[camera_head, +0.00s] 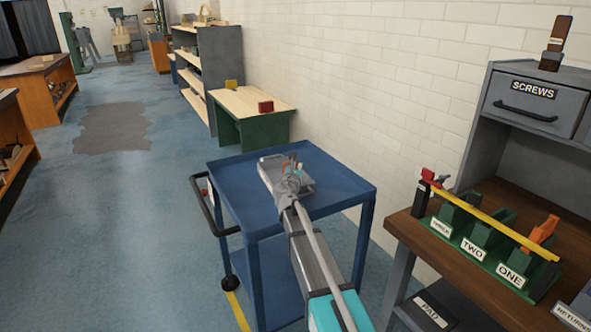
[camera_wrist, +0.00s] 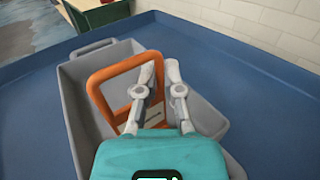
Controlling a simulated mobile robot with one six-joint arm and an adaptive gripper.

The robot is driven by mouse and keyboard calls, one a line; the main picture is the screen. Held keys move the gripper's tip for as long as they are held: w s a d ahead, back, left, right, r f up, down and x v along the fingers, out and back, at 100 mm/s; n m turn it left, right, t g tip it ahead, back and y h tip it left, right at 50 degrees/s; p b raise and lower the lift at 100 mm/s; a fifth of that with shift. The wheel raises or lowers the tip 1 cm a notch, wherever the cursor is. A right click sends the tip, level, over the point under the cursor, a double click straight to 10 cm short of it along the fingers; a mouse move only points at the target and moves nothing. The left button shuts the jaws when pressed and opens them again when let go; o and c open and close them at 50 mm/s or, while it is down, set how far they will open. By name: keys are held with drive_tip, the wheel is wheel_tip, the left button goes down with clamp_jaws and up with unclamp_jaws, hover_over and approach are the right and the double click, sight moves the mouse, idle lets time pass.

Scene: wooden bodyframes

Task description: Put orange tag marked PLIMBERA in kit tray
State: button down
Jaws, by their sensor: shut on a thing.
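The kit tray is a grey open bin with handles (camera_wrist: 78,85) on the blue cart. It also shows in the head view (camera_head: 268,172). My gripper (camera_wrist: 160,70) is over the tray, shut on the right side of an orange tag (camera_wrist: 101,83). The tag is a tilted flat frame with a cut-out window and a small pale label; its lettering is too small to read. The tag is within the tray's outline; I cannot tell whether it touches the floor of the tray. In the head view, my gripper (camera_head: 291,170) hides part of the tray.
The blue cart top (camera_head: 335,185) is clear around the tray, with a raised rim. At right, a workbench holds a green rack (camera_head: 480,245) labelled ONE and TWO, with another orange piece (camera_head: 541,232). A SCREWS drawer (camera_head: 530,103) stands behind. A white brick wall lies beyond the cart.

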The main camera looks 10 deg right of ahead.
drive_tip(key=shift+f, duration=0.2)
drive_tip(key=c, duration=0.8)
unclamp_jaws()
drive_tip(key=shift+r, duration=0.25)
drive_tip(key=v, duration=1.2)
